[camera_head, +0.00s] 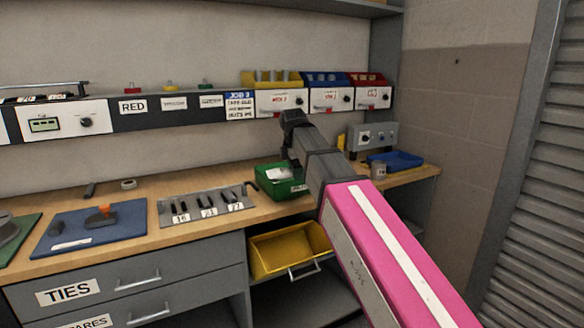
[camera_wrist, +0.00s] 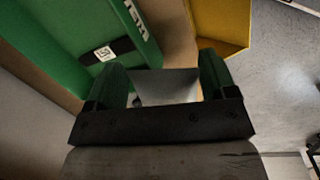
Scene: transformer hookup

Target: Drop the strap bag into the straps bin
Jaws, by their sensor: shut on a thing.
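My gripper shows in the wrist view (camera_wrist: 160,88), its two dark green fingers shut on a pale grey, partly see-through thing, which I take to be the strap bag (camera_wrist: 168,84). In the head view my arm's end is above and beside the green bin (camera_head: 272,188), and the fingers and bag cannot be made out. The green bin stands on the bench with a white label too small to read; its wall fills the upper left of the wrist view (camera_wrist: 65,45). I cannot tell from the labels which bin is the straps bin.
A yellow bin (camera_head: 292,262) sits below the bench edge. A tool rack (camera_head: 208,207), a blue mat (camera_head: 65,228), a grey control box (camera_head: 372,137) and a blue tray (camera_head: 398,158) are on the bench. Yellow, blue and red bins line the back shelf.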

